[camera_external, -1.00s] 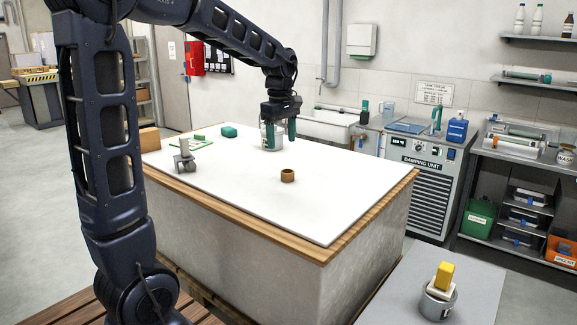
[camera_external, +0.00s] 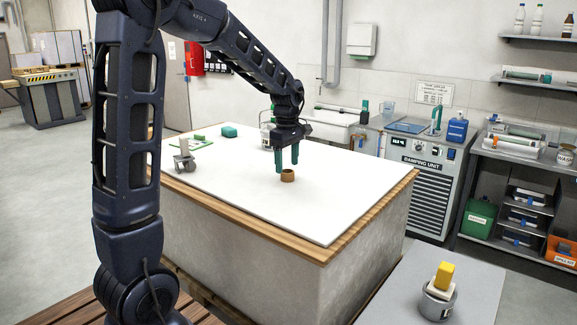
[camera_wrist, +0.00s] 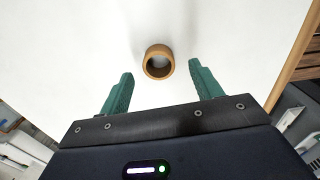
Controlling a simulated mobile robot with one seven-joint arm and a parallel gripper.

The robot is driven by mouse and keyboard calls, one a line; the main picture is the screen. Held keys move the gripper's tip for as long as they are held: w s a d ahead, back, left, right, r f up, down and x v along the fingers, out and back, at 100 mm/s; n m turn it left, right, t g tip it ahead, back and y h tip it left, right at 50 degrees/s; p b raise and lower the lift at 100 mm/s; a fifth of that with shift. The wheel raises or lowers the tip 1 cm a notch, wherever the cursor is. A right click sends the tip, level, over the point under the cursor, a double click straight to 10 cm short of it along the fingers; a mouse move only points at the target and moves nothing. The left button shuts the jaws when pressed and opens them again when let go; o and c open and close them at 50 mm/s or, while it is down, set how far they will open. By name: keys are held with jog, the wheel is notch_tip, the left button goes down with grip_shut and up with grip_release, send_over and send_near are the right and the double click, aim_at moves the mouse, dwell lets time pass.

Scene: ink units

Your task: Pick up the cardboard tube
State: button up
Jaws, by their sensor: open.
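The cardboard tube (camera_external: 287,176) is a short brown ring standing upright on the white tabletop (camera_external: 240,195). In the wrist view the tube (camera_wrist: 158,51) shows its round opening, ahead of the fingertips and roughly between their lines. My gripper (camera_external: 287,168) has two green fingers, spread apart and empty, just above and behind the tube in the external view. In the wrist view my gripper (camera_wrist: 160,68) is open, with clear white surface between the fingers. I cannot tell the exact height of the fingertips over the table.
A clear container (camera_external: 267,131) stands behind my gripper. The table's front and right are clear up to the wooden edge (camera_external: 365,218).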

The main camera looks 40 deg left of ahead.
aim_at(288, 170)
jog(key=shift+w+f, duration=0.1)
jog(key=shift+f, duration=1.65)
jog(key=c, duration=1)
jog(key=shift+r, duration=0.1)
